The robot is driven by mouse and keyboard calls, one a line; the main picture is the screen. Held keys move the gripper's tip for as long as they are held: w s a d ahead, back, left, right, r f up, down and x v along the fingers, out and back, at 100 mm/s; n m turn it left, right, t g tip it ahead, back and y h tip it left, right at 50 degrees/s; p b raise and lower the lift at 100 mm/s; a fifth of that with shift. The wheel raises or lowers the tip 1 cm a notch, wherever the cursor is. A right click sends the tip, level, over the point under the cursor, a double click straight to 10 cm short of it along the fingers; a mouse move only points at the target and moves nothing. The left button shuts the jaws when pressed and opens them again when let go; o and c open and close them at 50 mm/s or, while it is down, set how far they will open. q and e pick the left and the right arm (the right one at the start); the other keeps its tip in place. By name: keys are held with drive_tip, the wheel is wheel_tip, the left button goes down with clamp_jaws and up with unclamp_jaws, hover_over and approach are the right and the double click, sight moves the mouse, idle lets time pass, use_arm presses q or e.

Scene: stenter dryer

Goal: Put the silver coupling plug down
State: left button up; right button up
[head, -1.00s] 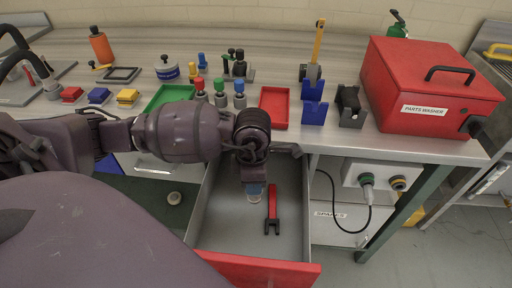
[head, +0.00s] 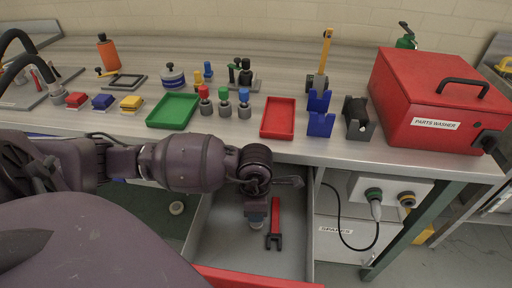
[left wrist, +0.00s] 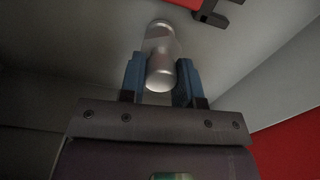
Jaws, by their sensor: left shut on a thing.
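The silver coupling plug (left wrist: 160,58) is a shiny metal cylinder with a wider collar, held between the blue fingertips of my left gripper (left wrist: 161,80) in the left wrist view. In the head view my left gripper (head: 256,218) points down inside the open drawer (head: 222,240), and the plug is mostly hidden there. I cannot tell whether the plug touches the drawer floor. My right gripper is not in view.
A red forked tool (head: 274,225) lies in the drawer just right of my left gripper. The drawer walls stand close around it. Green (head: 172,110) and red (head: 278,118) trays sit on the bench above. The drawer floor further right is bare.

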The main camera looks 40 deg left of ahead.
use_arm(q)
drive_tip(key=o, duration=1)
drive_tip(key=shift+c, duration=0.2)
drive_tip(key=shift+o, duration=0.3)
wheel_tip(320, 180, up, 12)
drive_tip(key=p, duration=0.2)
drive_tip(key=shift+p, duration=0.4)
drive_tip(key=shift+w+a, duration=0.1)
